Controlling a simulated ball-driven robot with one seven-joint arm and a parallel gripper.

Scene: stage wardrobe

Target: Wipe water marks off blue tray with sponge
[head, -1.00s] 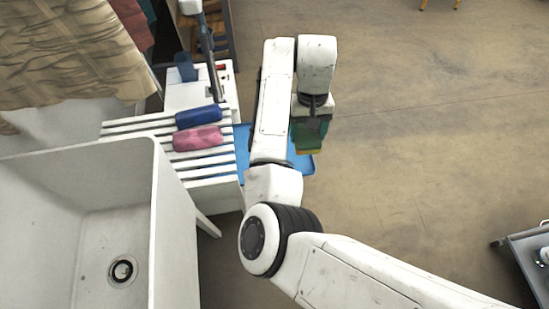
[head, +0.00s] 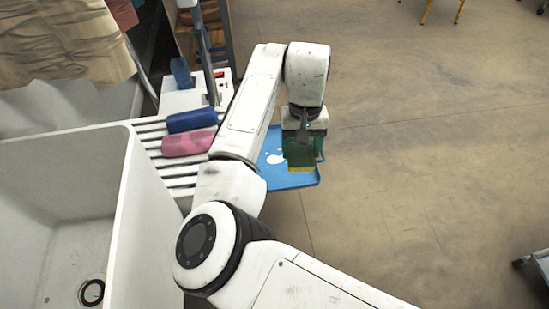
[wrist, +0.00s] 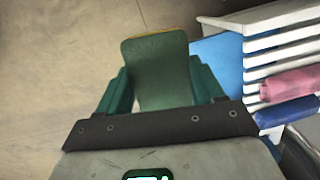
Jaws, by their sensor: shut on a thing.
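The blue tray (head: 290,181) lies beside the slatted rack, partly hidden behind my arm. A white water mark (head: 274,157) shows on its surface. My gripper (head: 304,143) is shut on a green sponge with a yellow layer (head: 300,157). In the head view the sponge overlaps the right part of the tray; I cannot tell whether it touches. In the wrist view the sponge (wrist: 158,62) sits between the green fingers of my gripper (wrist: 160,88), and part of the tray (wrist: 219,64) shows to its right.
A white sink (head: 60,200) stands at the left. A white slatted rack (head: 180,181) holds a blue roll (head: 191,120) and a pink roll (head: 188,142). A dark-edged cart (head: 535,262) is at the far right. The floor (head: 430,150) between is clear.

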